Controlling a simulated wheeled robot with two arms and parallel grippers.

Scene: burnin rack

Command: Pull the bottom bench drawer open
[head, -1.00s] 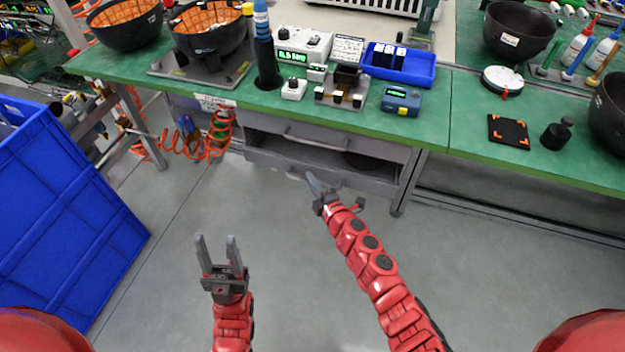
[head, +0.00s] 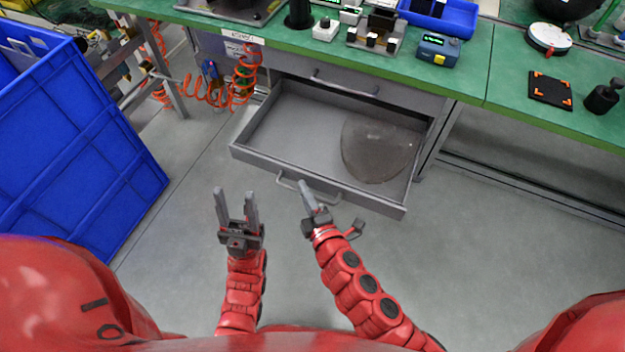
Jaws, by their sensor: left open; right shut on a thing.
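The bottom bench drawer (head: 290,133) stands well out from under the green bench, its inside open to view. A rounded, see-through grey thing (head: 380,150) lies in its right part. The drawer's bar handle (head: 291,185) is on its front face. My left gripper (head: 237,208) is open and empty, in front of the drawer and left of the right gripper, pointing up in the picture.
An upper drawer (head: 400,97) above is shut. A blue crate (head: 75,140) stands at the left. Coiled orange hoses (head: 240,80) hang at the bench's left leg. The green bench top (head: 490,75) carries several instruments. Floor is clear at the right.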

